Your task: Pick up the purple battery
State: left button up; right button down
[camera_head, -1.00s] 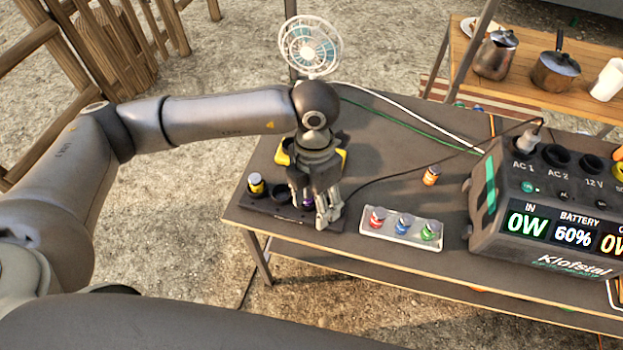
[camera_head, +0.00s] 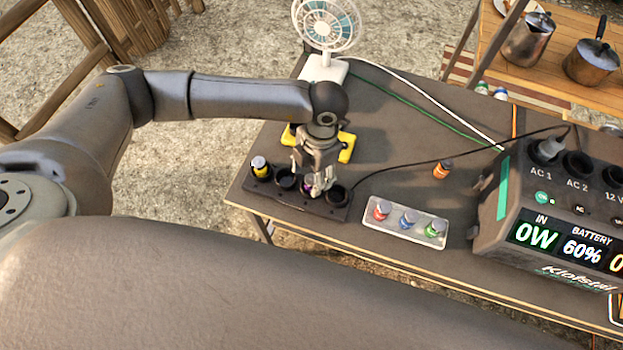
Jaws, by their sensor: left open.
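The purple battery (camera_head: 307,184) sits in a black charger (camera_head: 264,191) near the table's left front edge. Only a small part of it shows between and behind the fingers. My left gripper (camera_head: 313,188) is open and points down right at the purple battery, with its fingers around or beside it; I cannot tell whether they touch it. Other round slots of the charger look empty. My right gripper is not in view.
A white tray (camera_head: 376,222) with red, blue and green batteries lies to the right. An orange battery (camera_head: 442,169) stands alone behind it. A power station (camera_head: 555,190) fills the right side. A white fan (camera_head: 324,66) stands behind my gripper. Cables cross the table.

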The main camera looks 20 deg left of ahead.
pick_arm(q)
jog(key=shift+s+a+f, duration=0.1)
jog(key=shift+s+f, duration=0.1)
jog(key=shift+f, duration=1.1)
jog(key=c, duration=1.1)
jog(key=shift+c, duration=0.4)
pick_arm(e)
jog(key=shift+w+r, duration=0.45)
pick_arm(q)
jog(key=shift+w, duration=0.1)
